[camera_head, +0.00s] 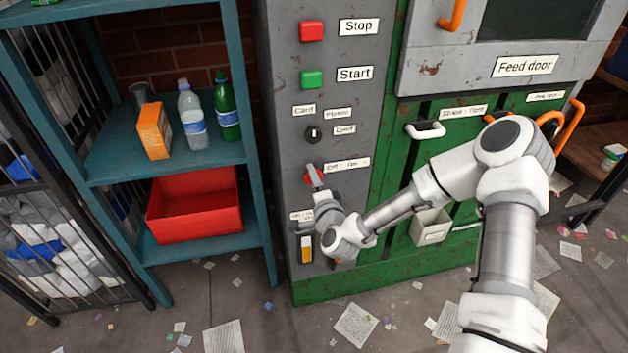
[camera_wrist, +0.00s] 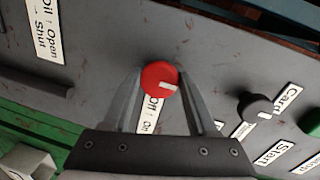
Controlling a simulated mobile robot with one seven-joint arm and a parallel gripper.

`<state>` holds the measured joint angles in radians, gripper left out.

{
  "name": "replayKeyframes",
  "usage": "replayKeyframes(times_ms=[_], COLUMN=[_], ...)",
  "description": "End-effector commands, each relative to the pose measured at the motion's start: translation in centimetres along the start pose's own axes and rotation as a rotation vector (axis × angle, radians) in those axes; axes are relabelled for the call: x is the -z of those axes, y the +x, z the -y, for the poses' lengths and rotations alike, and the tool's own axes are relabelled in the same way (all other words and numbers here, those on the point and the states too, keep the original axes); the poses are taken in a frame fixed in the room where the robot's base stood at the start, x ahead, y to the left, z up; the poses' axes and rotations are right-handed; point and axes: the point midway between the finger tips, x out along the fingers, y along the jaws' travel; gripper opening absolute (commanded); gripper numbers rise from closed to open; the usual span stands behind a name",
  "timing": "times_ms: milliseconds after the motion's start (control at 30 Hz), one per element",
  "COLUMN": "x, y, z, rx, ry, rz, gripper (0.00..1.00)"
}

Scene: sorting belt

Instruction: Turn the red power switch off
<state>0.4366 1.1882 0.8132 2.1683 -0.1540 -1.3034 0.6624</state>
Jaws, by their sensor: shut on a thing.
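The red power switch (camera_head: 310,177) is a round knob on the grey control panel, below the black knob and beside a label reading Off and On. In the wrist view the red knob (camera_wrist: 158,74) sits between my fingertips, with a short white mark pointing towards the lower right. My gripper (camera_wrist: 160,80) is shut on the knob, one finger on each side. In the head view my gripper (camera_head: 318,186) reaches the knob from below, and my wrist partly hides the panel under it.
A black knob (camera_head: 313,134), a green Start button (camera_head: 312,79) and a red Stop button (camera_head: 312,31) are above on the same panel. A yellow-marked switch (camera_head: 306,250) is below. A shelf with bottles and a red bin (camera_head: 195,222) stands left.

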Motion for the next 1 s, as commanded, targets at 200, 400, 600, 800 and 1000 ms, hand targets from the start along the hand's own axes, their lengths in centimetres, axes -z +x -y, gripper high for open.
replayKeyframes(times_ms=[200, 400, 600, 800, 1000], x=[0.07, 0.07, 0.06, 0.03, 0.01], y=[-0.06, -0.06, -0.05, -0.02, -0.48], z=[-0.23, -0.25, -0.2, -0.1, -0.04], rx=[-0.006, -0.006, -0.005, -0.003, -0.002], ry=[-0.013, -0.012, -0.011, -0.01, -0.01], rz=[-0.003, -0.003, -0.003, -0.002, -0.001], gripper=[0.03, 0.03, 0.85, 0.88, 0.88])
